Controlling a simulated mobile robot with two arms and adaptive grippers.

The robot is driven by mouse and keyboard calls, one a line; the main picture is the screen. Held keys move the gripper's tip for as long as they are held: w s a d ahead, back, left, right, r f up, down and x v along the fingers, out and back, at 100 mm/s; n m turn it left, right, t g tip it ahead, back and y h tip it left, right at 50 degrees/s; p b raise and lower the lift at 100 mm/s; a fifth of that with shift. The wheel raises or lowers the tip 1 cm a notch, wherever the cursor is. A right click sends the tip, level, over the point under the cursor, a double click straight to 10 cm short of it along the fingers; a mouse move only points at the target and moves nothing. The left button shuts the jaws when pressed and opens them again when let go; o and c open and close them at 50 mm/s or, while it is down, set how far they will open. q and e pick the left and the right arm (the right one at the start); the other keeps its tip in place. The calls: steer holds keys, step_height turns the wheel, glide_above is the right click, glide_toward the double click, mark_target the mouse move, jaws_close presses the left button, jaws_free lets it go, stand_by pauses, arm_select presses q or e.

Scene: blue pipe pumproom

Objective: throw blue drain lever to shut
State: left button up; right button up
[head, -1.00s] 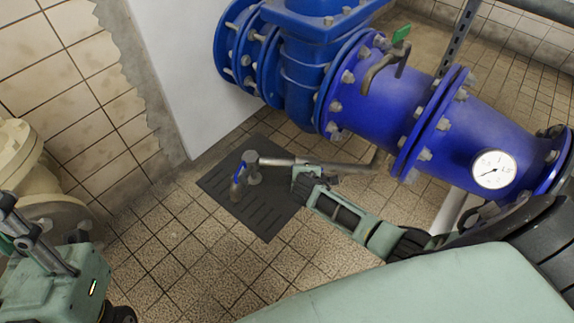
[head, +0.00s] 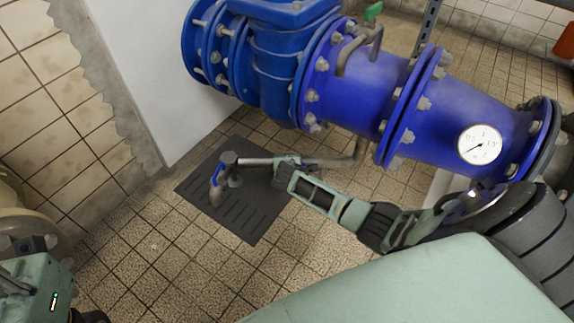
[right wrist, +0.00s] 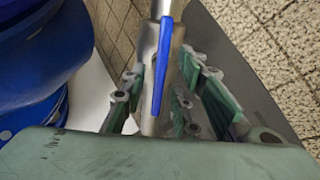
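The blue drain lever (head: 217,174) shows as a small blue piece by the bent outlet of the grey drain pipe (head: 255,162), above the dark floor grate. In the right wrist view the lever (right wrist: 164,65) is a long blue bar along the pipe, lying in the picture between my right gripper's (right wrist: 164,75) two spread fingers. The fingers look open; no contact is visible. In the head view my right gripper (head: 281,167) reaches in from the right beside the pipe, and its fingertips are small there. My left gripper (head: 22,250) is at the lower left edge, partly cut off.
The large blue flanged pipe (head: 350,85), with a gauge (head: 480,144) and a green-handled tap (head: 372,14), stands behind the drain pipe. A white plinth (head: 150,80) is at its left. The dark grate (head: 235,215) and tiled floor in front are clear.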

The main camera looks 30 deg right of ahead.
jaws_close()
steer(key=shift+m, duration=0.3)
steer(key=shift+d+m, duration=0.15)
steer(key=shift+m, duration=4.2)
steer(key=shift+d+m, duration=0.1)
steer(key=shift+m, duration=4.25)
